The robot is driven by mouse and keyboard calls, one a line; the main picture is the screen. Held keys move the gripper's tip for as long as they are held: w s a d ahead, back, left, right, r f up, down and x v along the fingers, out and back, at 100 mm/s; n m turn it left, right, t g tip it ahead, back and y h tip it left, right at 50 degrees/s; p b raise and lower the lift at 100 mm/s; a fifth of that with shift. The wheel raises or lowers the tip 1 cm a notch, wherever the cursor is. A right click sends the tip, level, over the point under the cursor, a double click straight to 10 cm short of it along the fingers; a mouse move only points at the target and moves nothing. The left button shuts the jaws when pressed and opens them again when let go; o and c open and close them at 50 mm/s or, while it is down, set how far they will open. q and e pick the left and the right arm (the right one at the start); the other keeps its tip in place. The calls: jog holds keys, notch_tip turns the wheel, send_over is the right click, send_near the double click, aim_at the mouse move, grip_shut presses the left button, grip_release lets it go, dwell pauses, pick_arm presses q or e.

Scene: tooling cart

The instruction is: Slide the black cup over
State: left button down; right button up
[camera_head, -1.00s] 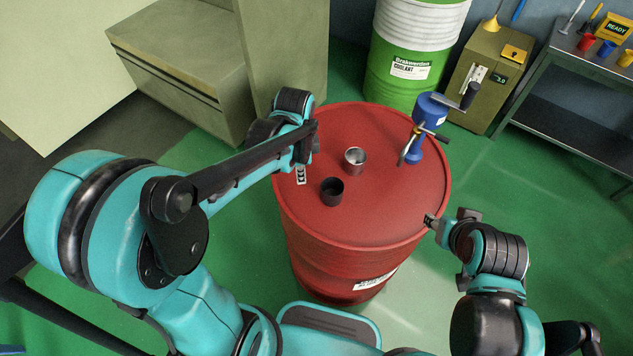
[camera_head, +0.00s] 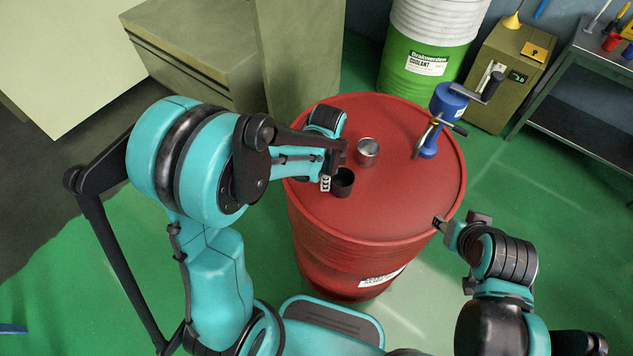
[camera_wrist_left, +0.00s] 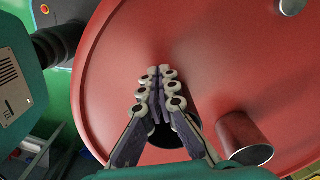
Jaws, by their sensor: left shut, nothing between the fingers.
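The black cup (camera_head: 344,183) stands upright on top of the red drum (camera_head: 400,190), near its left side. My left gripper (camera_head: 326,184) is shut and empty, with its fingers close at the cup's left side. I cannot tell whether they touch it. In the left wrist view the shut fingers (camera_wrist_left: 158,74) cover most of the black cup (camera_wrist_left: 166,136), and only its dark mouth shows behind them. My right gripper (camera_head: 440,222) hangs at the drum's right edge, away from the cup; its finger opening is unclear.
A metal cup (camera_head: 367,152) stands just behind and right of the black cup; it also shows in the left wrist view (camera_wrist_left: 240,135). A blue hand-cranked tool (camera_head: 440,115) stands at the drum's back right. The drum's front and right-hand top are clear.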

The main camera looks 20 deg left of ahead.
pick_arm(q)
jog(key=shift+d, duration=0.1)
jog(key=w+d, duration=0.1)
jog(key=d, duration=0.3)
jog(key=w+d, duration=0.2)
jog(key=d, duration=0.3)
jog(key=w+d, duration=0.2)
jog(key=d, duration=0.2)
jog(key=shift+d+b, duration=0.25)
jog(key=shift+b, duration=0.15)
